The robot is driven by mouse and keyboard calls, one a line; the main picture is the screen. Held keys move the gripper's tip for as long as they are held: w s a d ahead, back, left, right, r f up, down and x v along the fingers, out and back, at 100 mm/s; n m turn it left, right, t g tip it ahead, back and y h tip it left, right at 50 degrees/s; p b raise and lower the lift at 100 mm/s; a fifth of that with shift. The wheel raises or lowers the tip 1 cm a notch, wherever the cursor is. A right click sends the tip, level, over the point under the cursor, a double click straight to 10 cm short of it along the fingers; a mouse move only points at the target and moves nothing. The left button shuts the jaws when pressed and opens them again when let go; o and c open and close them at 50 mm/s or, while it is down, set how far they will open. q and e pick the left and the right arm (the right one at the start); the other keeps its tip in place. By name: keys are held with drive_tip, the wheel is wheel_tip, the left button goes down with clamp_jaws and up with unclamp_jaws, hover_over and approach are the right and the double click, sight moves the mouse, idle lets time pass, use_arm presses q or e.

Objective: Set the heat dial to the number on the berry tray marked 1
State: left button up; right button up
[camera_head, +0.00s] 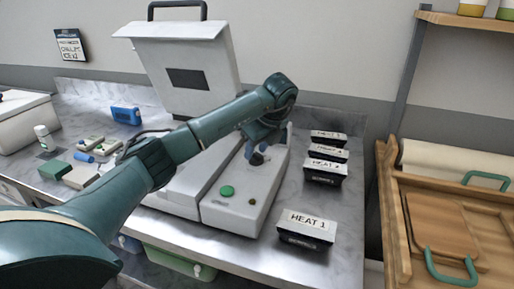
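A light-grey control panel (228,212) stands on the metal counter beside the open machine. Its dark dial (257,159) is at the far end, partly hidden, and its setting is unreadable. My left gripper (259,148) points down right at the dial; whether its fingers touch or grip it is unclear. A black tray with a white label reading HEAT 1 (306,229) sits at the counter's front right; the small print on its front is unreadable. A HEAT 2 tray (325,171) sits behind it, with more labelled trays further back. My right gripper is out of view.
The panel also has a green button (227,191) and a small olive one (252,202). The machine's lid (190,75) stands raised behind my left arm. A blue box (126,116) and small blocks lie on the left. A wooden rack (400,225) borders the right.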

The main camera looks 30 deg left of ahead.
use_arm(q)
drive_tip(key=p+v, duration=0.2)
drive_tip(key=v, duration=1.1)
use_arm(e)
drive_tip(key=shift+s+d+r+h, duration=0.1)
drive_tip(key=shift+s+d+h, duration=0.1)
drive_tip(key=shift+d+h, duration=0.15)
use_arm(q)
drive_tip(key=shift+s, duration=0.15)
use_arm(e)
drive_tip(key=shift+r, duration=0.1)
